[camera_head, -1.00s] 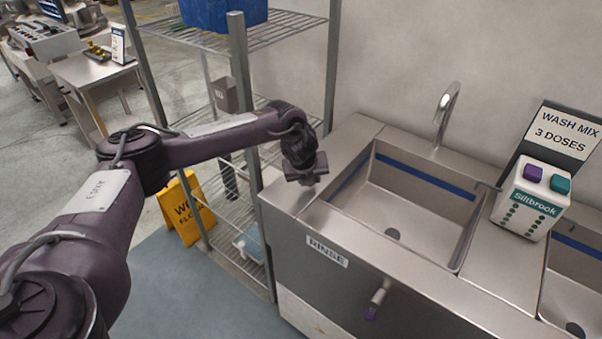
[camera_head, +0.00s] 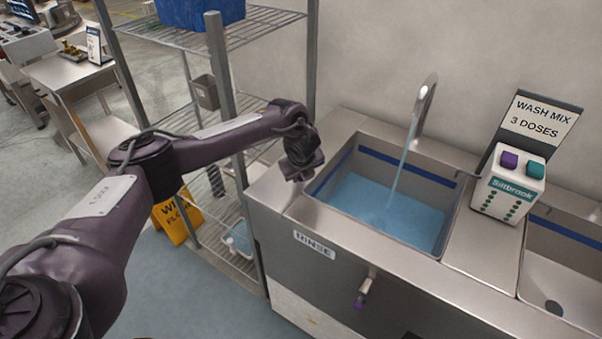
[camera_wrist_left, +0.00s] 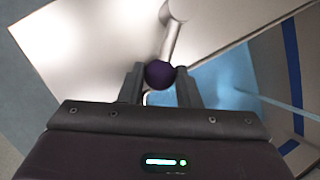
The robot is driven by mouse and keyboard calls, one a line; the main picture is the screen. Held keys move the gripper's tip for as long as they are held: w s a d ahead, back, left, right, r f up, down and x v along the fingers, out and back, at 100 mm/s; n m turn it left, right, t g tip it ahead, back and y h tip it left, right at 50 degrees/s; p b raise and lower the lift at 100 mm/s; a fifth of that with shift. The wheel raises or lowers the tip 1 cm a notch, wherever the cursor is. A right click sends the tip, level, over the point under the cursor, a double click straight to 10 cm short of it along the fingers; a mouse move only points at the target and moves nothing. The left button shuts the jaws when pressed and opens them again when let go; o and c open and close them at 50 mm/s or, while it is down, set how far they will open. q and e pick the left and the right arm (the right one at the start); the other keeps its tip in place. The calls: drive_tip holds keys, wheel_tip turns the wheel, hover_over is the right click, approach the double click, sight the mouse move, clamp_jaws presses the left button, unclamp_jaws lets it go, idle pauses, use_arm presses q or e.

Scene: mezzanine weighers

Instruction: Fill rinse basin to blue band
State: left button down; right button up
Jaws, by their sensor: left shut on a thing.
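The rinse basin (camera_head: 420,165) holds blue-tinted water (camera_head: 380,208), which also shows in the left wrist view (camera_wrist_left: 225,75). A stream runs into it from the curved tap (camera_head: 428,92). The blue band (camera_head: 405,167) runs around the inner walls. The water surface lies below it, with a strip of bare steel between at the back. My left gripper (camera_head: 302,172) is at the basin's left rim. In the left wrist view its fingers (camera_wrist_left: 160,88) are shut on a dark purple knob (camera_wrist_left: 159,74) on a metal stem. In the head view my gripper hides this knob. My right gripper is out of view.
A purple-tipped fitting (camera_head: 362,294) sticks out of the front below the RINSE label (camera_head: 314,245). A Siltbrook dispenser (camera_head: 508,185) stands right of the basin, beside a second basin (camera_head: 560,280). A wire shelf (camera_head: 220,130) and a yellow floor sign (camera_head: 178,217) are left.

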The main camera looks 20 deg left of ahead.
use_arm(q)
drive_tip(key=c, duration=1.1)
unclamp_jaws()
drive_tip(key=shift+o, duration=0.2)
drive_tip(key=shift+r, duration=0.1)
drive_tip(key=b+v, duration=0.1)
drive_tip(key=v, duration=0.6)
drive_tip(key=shift+r, duration=0.3)
drive_tip(key=shift+s+d, duration=0.1)
drive_tip(key=shift+s, duration=0.05)
